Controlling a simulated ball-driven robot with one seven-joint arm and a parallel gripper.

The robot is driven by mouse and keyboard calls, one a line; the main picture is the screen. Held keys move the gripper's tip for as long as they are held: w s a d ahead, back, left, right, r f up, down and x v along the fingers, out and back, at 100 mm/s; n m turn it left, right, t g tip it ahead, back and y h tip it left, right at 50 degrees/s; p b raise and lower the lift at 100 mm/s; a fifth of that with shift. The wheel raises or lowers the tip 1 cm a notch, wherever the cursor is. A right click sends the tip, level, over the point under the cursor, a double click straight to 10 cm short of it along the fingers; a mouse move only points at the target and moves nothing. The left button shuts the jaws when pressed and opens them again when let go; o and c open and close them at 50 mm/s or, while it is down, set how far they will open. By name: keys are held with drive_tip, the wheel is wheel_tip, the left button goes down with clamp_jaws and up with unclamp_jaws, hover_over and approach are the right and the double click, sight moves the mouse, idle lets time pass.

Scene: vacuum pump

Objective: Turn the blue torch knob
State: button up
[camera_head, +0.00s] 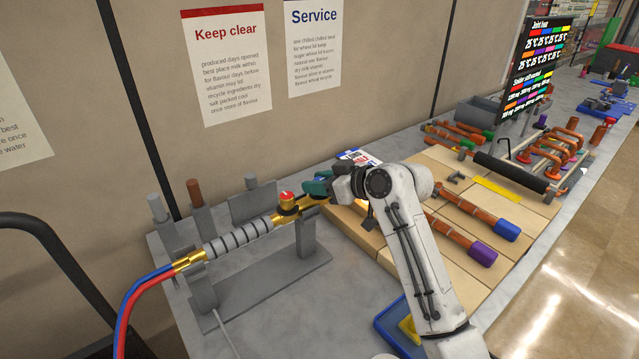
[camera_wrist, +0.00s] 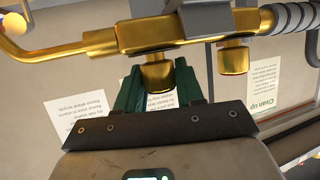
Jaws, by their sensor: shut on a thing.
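The torch (camera_head: 240,237) lies in a grey stand, with a ribbed grey handle and brass fittings. A red-capped knob (camera_head: 287,198) sits on its brass body. My gripper (camera_head: 318,187) is at the brass part just right of that knob. In the wrist view, my green fingers (camera_wrist: 158,78) stand on both sides of a brass knob (camera_wrist: 157,73) under the torch body (camera_wrist: 150,35) and are shut on it. A second brass knob (camera_wrist: 234,57) is to its right, clear of the fingers. No blue face shows on the held knob; the head view hides it behind my gripper.
Red and blue hoses (camera_head: 130,300) leave the torch's left end. The stand's post (camera_head: 305,237) rises close below my gripper. Copper pipes with blue and purple ends (camera_head: 482,254) lie on the wooden boards at right. A blue tray (camera_head: 392,325) is near the front.

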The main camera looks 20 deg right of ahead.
drive_tip(key=shift+d+f+y+b, duration=0.1)
drive_tip(key=shift+y+b, duration=0.2)
drive_tip(key=n+g+y+b, duration=0.3)
drive_tip(key=n+b, duration=0.1)
drive_tip(key=b, duration=0.1)
drive_tip(key=shift+f, duration=0.15)
drive_tip(key=n+g+y+b, duration=0.1)
drive_tip(key=n+g+b, duration=0.1)
drive_tip(key=b, duration=0.1)
drive_tip(key=n+g+y+b, duration=0.1)
drive_tip(key=n+g+b, duration=0.1)
drive_tip(key=g, duration=0.1)
drive_tip(key=shift+r+b, duration=0.2)
drive_tip(key=shift+b, duration=0.2)
drive_tip(key=shift+n, duration=0.3)
drive_tip(key=o, duration=1)
drive_tip(key=shift+c, duration=0.2)
drive_tip(key=shift+r, duration=0.1)
drive_tip(key=b+v, duration=0.1)
drive_tip(key=v, duration=0.9)
drive_tip(key=shift+d+b, duration=0.3)
drive_tip(key=shift+d, duration=0.05)
drive_tip(key=shift+r, duration=0.1)
